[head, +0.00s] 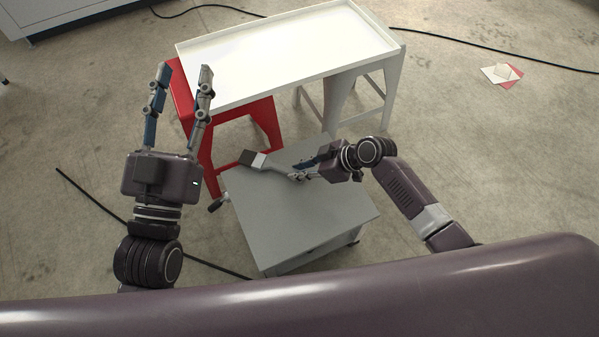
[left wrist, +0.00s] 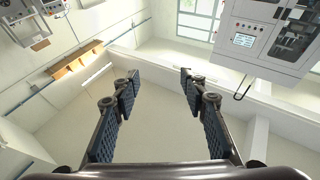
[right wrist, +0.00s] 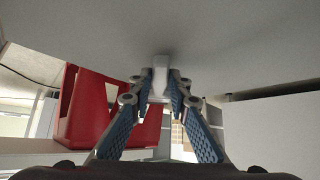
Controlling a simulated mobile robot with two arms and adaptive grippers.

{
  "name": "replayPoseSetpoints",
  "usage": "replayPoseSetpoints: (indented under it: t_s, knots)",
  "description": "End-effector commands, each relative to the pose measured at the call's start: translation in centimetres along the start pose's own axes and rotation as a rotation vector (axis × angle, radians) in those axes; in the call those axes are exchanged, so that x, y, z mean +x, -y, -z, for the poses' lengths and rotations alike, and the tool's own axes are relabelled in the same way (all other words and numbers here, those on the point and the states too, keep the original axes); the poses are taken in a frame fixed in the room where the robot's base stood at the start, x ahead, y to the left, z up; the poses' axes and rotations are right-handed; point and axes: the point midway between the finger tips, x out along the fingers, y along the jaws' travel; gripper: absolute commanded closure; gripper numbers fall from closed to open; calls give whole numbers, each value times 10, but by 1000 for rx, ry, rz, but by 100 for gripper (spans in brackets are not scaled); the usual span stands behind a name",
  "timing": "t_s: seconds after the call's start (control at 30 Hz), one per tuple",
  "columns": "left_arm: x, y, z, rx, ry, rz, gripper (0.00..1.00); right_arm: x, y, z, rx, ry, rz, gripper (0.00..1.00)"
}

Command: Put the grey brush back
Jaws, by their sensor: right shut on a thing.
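The grey brush (head: 272,167) is over the grey cabinet top, its dark bristle end towards the upper left and its handle towards the right. My right gripper (head: 297,172) is shut on the handle. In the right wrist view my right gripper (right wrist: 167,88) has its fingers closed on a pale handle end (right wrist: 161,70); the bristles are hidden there. I cannot tell whether the brush touches the cabinet top. My left gripper (head: 186,72) is raised, open and empty, left of the white tray table. In the left wrist view its fingers (left wrist: 160,78) stand wide apart.
A grey cabinet (head: 300,225) stands in front of me, with a bare top at the front. Behind it is an empty white tray table (head: 290,50), with a red stool (head: 262,118) under its left part. Cables (head: 85,192) and papers (head: 502,74) lie on the floor.

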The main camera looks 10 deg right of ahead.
Motion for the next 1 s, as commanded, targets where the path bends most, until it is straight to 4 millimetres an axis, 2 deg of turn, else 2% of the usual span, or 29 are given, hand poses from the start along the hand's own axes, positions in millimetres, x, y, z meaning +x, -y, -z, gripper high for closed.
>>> replayPoseSetpoints:
  t_s: [0.17, 0.6, 0.63, 0.77, 1.0]
  knots:
    - [0, -2, 16, -3, -78, -4, 60, 6, 0, -5, 0, -2, -1, 100]
    - [-1, -3, 23, -4, -106, -5, 60, 7, 0, -6, -1, -2, -1, 100]
    - [-1, -3, 24, -4, -108, -5, 60, 7, 0, -6, -1, -1, 0, 81]
    - [-1, -3, 23, -4, -106, -5, 60, 7, 0, -6, -1, -1, 0, 67]
    - [-1, -3, 23, -4, -105, -6, 60, 7, 0, -6, -1, -1, 0, 66]
